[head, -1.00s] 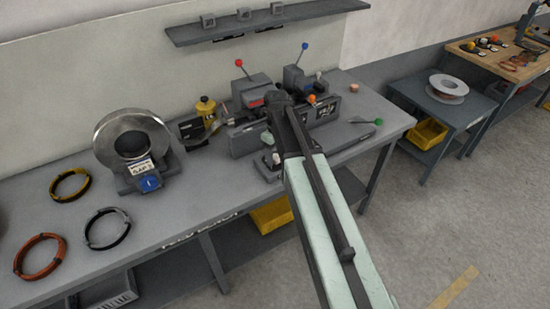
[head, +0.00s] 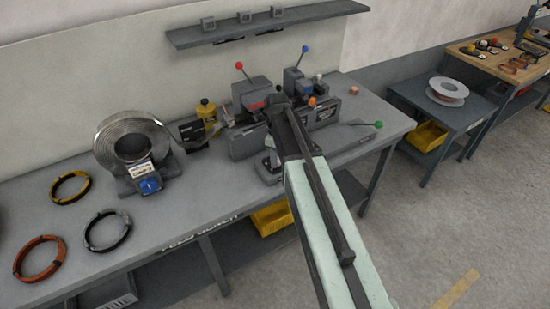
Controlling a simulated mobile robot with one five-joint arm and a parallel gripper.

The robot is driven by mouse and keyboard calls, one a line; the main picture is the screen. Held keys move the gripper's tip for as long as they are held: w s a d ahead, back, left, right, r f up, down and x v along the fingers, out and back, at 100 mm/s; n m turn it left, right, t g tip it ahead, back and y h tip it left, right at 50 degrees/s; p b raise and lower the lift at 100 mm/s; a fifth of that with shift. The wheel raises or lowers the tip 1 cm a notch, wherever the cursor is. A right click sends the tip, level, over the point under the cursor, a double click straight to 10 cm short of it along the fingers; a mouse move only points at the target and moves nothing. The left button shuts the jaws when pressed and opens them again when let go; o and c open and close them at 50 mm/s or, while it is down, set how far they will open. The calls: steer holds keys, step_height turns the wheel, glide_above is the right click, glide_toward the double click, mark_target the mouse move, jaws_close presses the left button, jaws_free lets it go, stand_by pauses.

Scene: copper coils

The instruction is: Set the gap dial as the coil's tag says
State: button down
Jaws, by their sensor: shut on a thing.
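A shiny metal coil (head: 107,140) stands upright on a grey stand at the left of the bench. A small white tag (head: 140,168) is on its front, its writing too small to read. Below the tag is a blue part (head: 149,186). The grey bench machine (head: 246,142) with coloured lever knobs stands to the right. My gripper (head: 277,103) is at the machine's front, largely hidden by my own arm. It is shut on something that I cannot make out. I cannot pick out the gap dial; pale plates (head: 326,113) show on the machine's front.
Yellow (head: 70,187), black (head: 107,230) and orange (head: 39,258) wire rings lie on the bench's left. A yellow bottle (head: 207,112) stands left of the machine. A shelf (head: 290,17) hangs above. A side table (head: 475,107) bears a spool (head: 447,91).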

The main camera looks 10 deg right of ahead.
steer(key=n, duration=0.4)
steer(key=shift+s+n, duration=0.15)
steer(key=shift+n, duration=0.25)
steer(key=n, duration=0.3)
steer(key=shift+n, duration=0.3)
steer(key=n, duration=1.2)
steer(key=shift+n, duration=0.3)
steer(key=n, duration=0.3)
steer(key=shift+n, duration=0.4)
steer(key=n, duration=0.6)
steer(key=shift+n, duration=0.4)
